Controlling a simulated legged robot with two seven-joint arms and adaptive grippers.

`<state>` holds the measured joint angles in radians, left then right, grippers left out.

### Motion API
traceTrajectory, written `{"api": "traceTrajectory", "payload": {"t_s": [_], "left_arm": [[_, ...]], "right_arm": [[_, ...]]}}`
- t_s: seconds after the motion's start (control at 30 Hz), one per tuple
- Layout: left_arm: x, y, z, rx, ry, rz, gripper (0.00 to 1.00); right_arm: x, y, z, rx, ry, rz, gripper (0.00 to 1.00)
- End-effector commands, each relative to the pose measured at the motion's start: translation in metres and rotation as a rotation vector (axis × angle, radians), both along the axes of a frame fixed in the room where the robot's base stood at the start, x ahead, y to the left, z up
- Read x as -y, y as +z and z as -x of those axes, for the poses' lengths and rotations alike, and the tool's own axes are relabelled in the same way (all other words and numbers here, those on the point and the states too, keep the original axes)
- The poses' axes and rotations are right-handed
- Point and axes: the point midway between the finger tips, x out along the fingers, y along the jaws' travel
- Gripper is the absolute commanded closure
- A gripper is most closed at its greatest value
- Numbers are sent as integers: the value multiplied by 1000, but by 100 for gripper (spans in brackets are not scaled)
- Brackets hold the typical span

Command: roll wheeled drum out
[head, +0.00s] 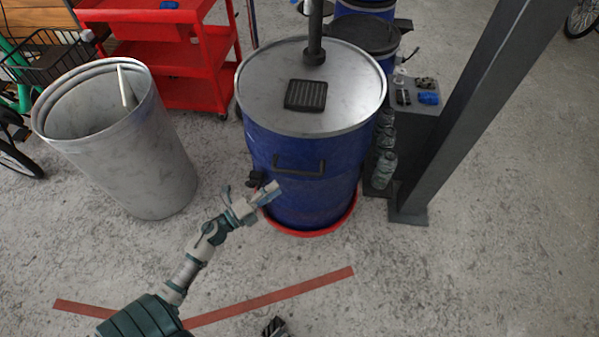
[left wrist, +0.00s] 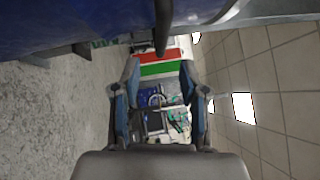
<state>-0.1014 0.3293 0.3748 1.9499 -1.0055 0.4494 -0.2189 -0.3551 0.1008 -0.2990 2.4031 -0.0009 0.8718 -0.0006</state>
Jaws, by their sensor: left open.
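The blue drum (head: 310,205) stands upright with a grey metal lid and a red ring at its base. A dark handle (head: 299,166) is on its front side. My left gripper (head: 268,190) is open and empty, close to the drum's front, just below and left of the handle. In the left wrist view my left gripper (left wrist: 160,80) has its two fingers spread apart. A dark bar (left wrist: 162,25), which looks like the handle, lies ahead between them, with the blue drum wall (left wrist: 70,20) beside it. A dark piece at the head view's bottom edge may be my right gripper.
A grey open bin (head: 130,165) stands left of the drum, with a red cart (head: 185,70) behind it. A dark post (head: 465,100) rises at the right, beside bottles. Red tape (head: 270,297) marks the floor in front, which is otherwise clear.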

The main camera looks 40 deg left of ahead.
Motion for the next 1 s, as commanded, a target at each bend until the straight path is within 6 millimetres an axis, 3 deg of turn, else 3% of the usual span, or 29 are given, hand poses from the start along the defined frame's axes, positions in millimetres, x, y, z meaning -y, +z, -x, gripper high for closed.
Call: {"api": "traceTrajectory", "payload": {"t_s": [0.2, 0.4, 0.83, 0.87, 1.0], "left_arm": [[12, 8, -49, 3, -1, -1, 57], [21, 12, -80, 1, -1, -1, 57], [23, 14, -92, 1, 1, 0, 57], [23, 14, -92, 0, 1, 0, 59], [23, 14, -92, 0, 1, 0, 94]], "right_arm": [[1, 0, 4, 29, -1, -10, 60], [2, -1, 2, 29, -1, -10, 60], [1, -2, 0, 29, -1, -9, 60], [1, -2, 0, 29, -1, -9, 60], [1, -2, 0, 28, -1, -9, 60]]}}
